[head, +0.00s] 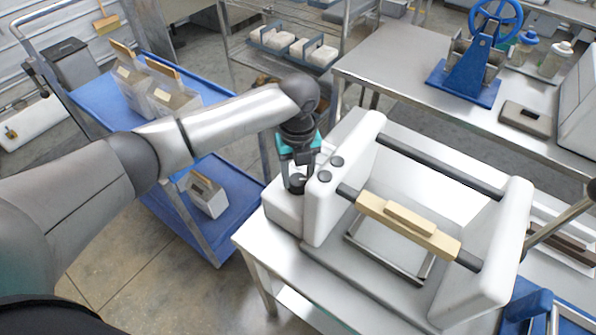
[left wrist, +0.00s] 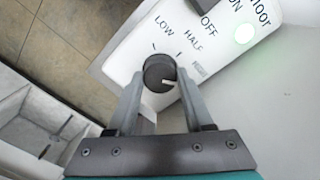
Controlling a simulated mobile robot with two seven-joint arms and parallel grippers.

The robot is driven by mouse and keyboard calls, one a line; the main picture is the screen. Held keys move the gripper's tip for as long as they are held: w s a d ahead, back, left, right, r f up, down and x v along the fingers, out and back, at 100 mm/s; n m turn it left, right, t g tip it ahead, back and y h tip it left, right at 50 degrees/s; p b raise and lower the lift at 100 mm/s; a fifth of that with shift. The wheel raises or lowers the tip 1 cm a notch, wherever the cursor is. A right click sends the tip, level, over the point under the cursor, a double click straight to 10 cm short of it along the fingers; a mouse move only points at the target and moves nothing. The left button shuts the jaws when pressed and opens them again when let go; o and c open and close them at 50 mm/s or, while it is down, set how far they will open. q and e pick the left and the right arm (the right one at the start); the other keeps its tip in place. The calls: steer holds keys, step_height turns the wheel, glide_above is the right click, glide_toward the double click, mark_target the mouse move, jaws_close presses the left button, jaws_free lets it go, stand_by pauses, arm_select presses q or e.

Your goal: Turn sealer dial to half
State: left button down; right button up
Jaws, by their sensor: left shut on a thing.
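The sealer (head: 516,240) is a white bench unit with dark bars and a wooden-gripped bar across it, standing on a white table. Its dial (left wrist: 158,66) is a dark round knob with a white pointer mark, on a white panel (left wrist: 140,45) lettered LOW, HALF and a third blurred label. The mark appears to point right, past HALF toward the third label. My left gripper (left wrist: 160,88) is shut on the dial, one finger on each side. In the head view my left gripper (head: 297,180) reaches down at the sealer's near-left end and mostly hides the dial. My right gripper is out of view.
A green light (left wrist: 245,34) glows beside OFF and ON lettering. A steel table (head: 400,65) with a blue hand-wheel device (head: 468,78) is behind. Dark knobs (head: 324,176) sit near my gripper.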

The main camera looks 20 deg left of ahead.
mark_target(298, 179)
arm_select(q)
steer(key=n+p, duration=0.1)
steer(key=p, duration=0.1)
steer(key=n+p, duration=0.4)
steer(key=shift+r, duration=0.3)
steer(key=n+p, duration=0.2)
steer(key=n, duration=0.1)
steer(key=shift+f+p, duration=0.1)
steer(key=shift+p, duration=0.25)
steer(key=shift+f+n+p, duration=0.1)
steer(key=shift+n+p, duration=0.7)
steer(key=shift+n, duration=0.7)
steer(key=shift+a, duration=0.1)
steer(key=shift+c, duration=1.5)
jaws_free()
step_height(298, 179, up, 15)
steer(key=shift+p, duration=0.35)
